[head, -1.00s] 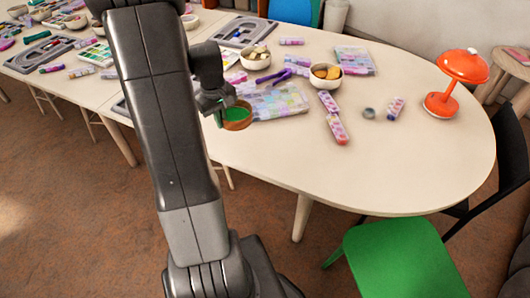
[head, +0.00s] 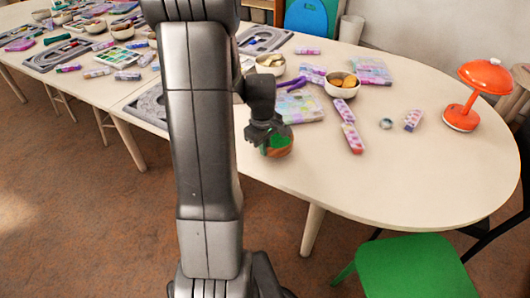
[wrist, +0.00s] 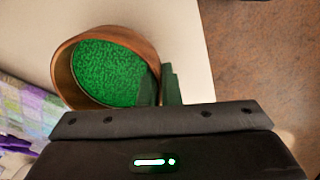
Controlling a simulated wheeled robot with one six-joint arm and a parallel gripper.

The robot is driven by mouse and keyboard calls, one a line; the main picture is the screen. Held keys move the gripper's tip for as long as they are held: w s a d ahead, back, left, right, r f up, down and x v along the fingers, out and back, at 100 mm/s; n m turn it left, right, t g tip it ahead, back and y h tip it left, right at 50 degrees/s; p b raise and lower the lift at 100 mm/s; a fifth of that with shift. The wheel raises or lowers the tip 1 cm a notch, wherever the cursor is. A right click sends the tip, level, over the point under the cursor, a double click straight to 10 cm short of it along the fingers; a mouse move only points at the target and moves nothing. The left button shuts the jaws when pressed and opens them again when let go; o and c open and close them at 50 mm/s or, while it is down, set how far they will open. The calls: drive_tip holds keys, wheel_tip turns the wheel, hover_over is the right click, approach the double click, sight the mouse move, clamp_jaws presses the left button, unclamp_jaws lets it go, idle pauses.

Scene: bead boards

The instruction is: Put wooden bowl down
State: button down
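The wooden bowl (head: 281,148) is brown with bright green contents. It is at my gripper (head: 268,138), over the near edge area of the cream table (head: 400,190). In the wrist view the bowl (wrist: 150,50) is upright, seen from above, and its rim is between the green fingers of my gripper (wrist: 165,88). My gripper is shut on the bowl's wall. I cannot tell whether the bowl's base touches the table.
A bead box (head: 300,108) lies just behind the bowl. White bowls (head: 342,84), bead tubes (head: 352,138) and an orange lamp (head: 478,90) stand farther right. The table front right of the bowl is clear. A green chair (head: 415,265) is in front.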

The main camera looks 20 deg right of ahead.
drive_tip(key=shift+f, duration=1)
drive_tip(key=shift+f, duration=0.1)
drive_tip(key=c, duration=2.1)
unclamp_jaws()
drive_tip(key=shift+f, duration=0.1)
drive_tip(key=o, duration=0.5)
drive_tip(key=shift+c, duration=0.2)
wheel_tip(320, 180, up, 12)
drive_tip(key=p, duration=0.1)
drive_tip(key=shift+s+a+r, duration=0.15)
drive_tip(key=shift+a+r, duration=0.05)
drive_tip(key=shift+a, duration=0.1)
